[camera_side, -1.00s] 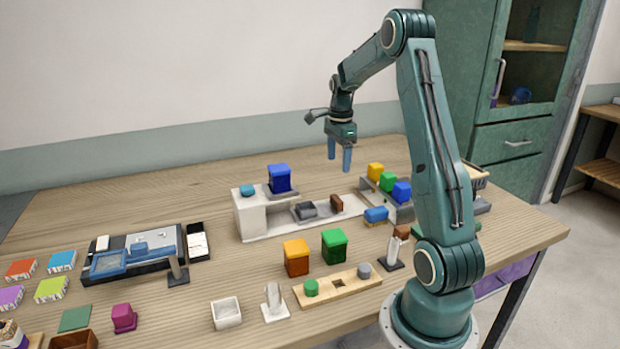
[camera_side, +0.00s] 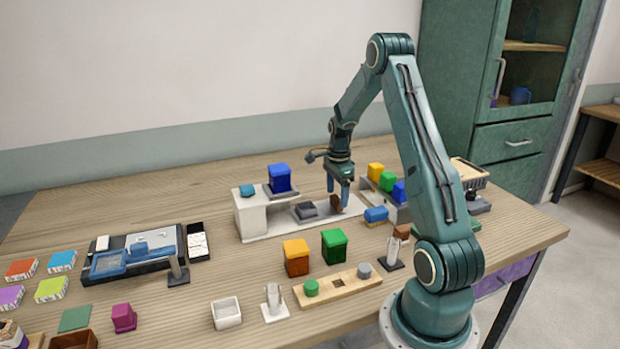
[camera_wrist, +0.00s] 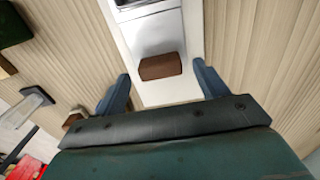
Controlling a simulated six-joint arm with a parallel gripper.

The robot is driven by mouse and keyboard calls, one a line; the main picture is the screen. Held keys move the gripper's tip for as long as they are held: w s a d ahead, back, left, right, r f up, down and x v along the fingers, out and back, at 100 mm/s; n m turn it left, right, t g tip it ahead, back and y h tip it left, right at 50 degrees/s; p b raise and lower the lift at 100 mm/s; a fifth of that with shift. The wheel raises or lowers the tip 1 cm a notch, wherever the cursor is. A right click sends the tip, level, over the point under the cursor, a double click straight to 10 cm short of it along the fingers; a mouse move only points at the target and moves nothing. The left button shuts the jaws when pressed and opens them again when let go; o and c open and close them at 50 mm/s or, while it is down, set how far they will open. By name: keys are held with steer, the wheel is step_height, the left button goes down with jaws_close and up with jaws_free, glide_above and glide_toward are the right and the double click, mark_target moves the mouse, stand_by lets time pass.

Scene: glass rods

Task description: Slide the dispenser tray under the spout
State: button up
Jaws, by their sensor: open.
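The white dispenser (camera_side: 250,217) stands at the middle of the table with a long flat base running right. A blue hopper (camera_side: 279,178) sits on a grey ledge at its top; I cannot clearly make out the spout opening. The grey tray (camera_side: 305,211) lies on the base, right of the dispenser body. Its brown handle (camera_side: 336,203) is at the right; it also shows in the wrist view (camera_wrist: 160,67). My gripper (camera_side: 338,194) is open and low at the handle, pointing down. In the wrist view its blue fingers (camera_wrist: 161,75) flank the handle, with gaps on both sides.
A grey rack with yellow, green and blue blocks (camera_side: 387,180) stands close right of the base. A blue-topped block (camera_side: 376,215) is in front. Orange (camera_side: 296,258) and green (camera_side: 334,245) boxes stand nearer. Bare wood lies behind the dispenser.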

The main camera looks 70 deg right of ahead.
mark_target(325, 210)
steer(key=shift+f, duration=1.25)
steer(key=c, duration=1.4)
steer(key=shift+w+a, duration=1.4)
steer(key=shift+w, duration=0.05)
steer(key=o, duration=1.4)
